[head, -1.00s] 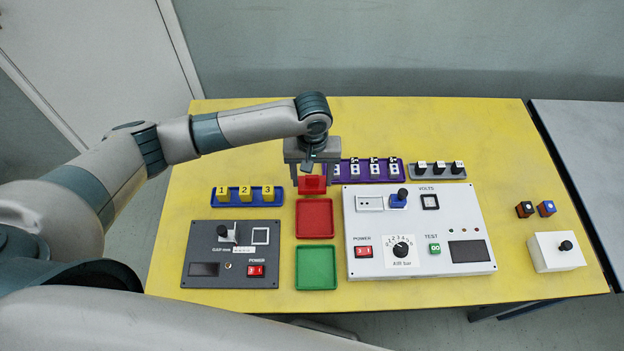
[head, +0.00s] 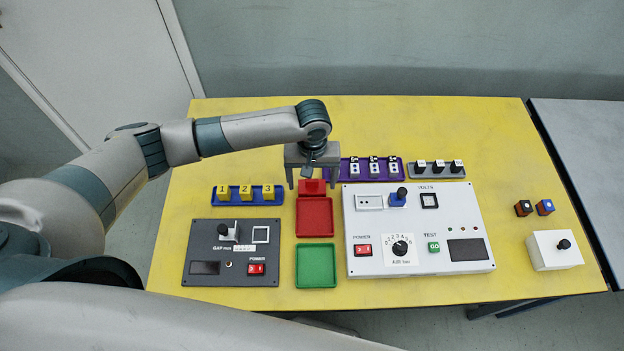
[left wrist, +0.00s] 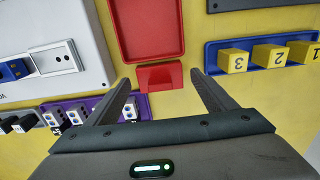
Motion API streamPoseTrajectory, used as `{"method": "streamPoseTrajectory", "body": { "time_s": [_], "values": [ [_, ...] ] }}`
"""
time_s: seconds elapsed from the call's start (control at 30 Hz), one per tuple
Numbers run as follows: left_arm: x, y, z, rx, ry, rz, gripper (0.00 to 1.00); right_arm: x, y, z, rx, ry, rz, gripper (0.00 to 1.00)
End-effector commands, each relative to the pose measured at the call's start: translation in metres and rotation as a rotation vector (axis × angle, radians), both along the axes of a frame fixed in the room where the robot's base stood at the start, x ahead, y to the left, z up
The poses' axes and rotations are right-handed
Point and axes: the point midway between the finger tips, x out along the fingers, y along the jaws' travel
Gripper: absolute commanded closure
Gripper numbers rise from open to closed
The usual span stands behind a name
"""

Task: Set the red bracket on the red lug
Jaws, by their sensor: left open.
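The red bracket (head: 312,187) is a small red piece with a flat face and a raised part, just behind the red tray (head: 315,234). In the left wrist view the bracket (left wrist: 160,76) lies between and beyond the two finger ends. My left gripper (head: 311,181) is open above and behind the bracket, one finger on each side. In the left wrist view my left gripper (left wrist: 162,82) shows clear gaps to the bracket. I cannot make out a separate red lug; the bracket or gripper may hide it. My right gripper is not in view.
A blue rack (head: 231,203) with numbered yellow blocks stands left. A purple rack (head: 346,178) stands close to the right finger. A white panel (head: 470,220), a dark panel (head: 205,243) and a green tray (head: 316,285) are nearer. Bare yellow table (head: 430,125) lies behind.

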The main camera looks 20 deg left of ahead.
Motion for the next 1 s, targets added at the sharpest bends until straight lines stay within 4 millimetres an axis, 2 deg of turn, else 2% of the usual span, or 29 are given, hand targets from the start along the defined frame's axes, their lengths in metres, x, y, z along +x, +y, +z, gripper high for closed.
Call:
{"method": "streamPoseTrajectory", "body": {
  "time_s": [0.27,0.73,1.0],
  "values": [
    [0.001,0.000,0.023,-0.002,-0.003,-0.001,0.22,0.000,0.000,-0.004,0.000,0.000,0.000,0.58],
    [0.001,-0.001,0.101,-0.002,-0.003,0.000,0.22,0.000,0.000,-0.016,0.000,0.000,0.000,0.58],
    [0.000,0.000,0.119,-0.001,0.000,0.000,0.22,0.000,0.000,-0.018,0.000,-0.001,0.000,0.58]
  ]
}}
